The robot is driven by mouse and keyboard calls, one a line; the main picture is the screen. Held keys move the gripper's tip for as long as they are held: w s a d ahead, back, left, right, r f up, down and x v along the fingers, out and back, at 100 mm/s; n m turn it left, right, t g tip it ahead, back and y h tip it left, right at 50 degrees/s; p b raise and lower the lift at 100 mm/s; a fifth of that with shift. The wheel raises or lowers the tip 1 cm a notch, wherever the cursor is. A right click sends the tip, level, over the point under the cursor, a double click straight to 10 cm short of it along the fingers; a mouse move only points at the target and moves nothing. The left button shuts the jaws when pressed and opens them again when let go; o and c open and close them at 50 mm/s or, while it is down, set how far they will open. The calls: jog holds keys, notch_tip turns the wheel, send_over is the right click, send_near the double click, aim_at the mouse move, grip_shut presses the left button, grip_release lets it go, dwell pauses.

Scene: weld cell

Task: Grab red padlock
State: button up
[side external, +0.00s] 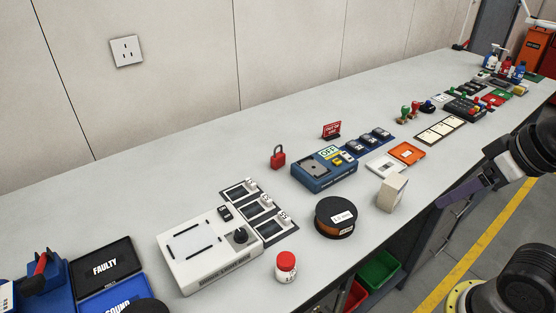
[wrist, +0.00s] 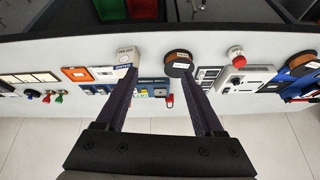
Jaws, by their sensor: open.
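The red padlock (side external: 278,158) stands on the grey bench in the side external view, its shackle upward. It is left of the blue OFF box (side external: 326,170), near a small red sign. In the wrist view the padlock (wrist: 170,102) shows small, between the lines of my two fingers and beside the blue box. My gripper (side external: 447,198) is at the right, by the bench's front edge, well apart from the padlock. In the wrist view my gripper (wrist: 158,72) has its fingers spread, with nothing held between them.
A white device (side external: 208,250) and a red-capped jar (side external: 286,267) are nearer left. Bare bench lies behind the padlock, toward the wall.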

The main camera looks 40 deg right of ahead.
jog(key=w+r+m, duration=0.8)
jog(key=w+r, duration=0.4)
jog(key=m+g, duration=0.3)
jog(key=m, duration=0.4)
send_over(279, 155)
jog(key=s, duration=0.1)
jog(key=s+f+x, duration=0.1)
jog(key=s+x, duration=0.2)
jog(key=x, duration=0.9)
jog(key=s+x, duration=0.2)
jog(key=x, duration=1)
jog(key=shift+s+x, duration=0.1)
jog(key=shift+x, duration=1.55)
jog(key=shift+s+x, duration=0.15)
jog(key=shift+x, duration=1.55)
grip_shut()
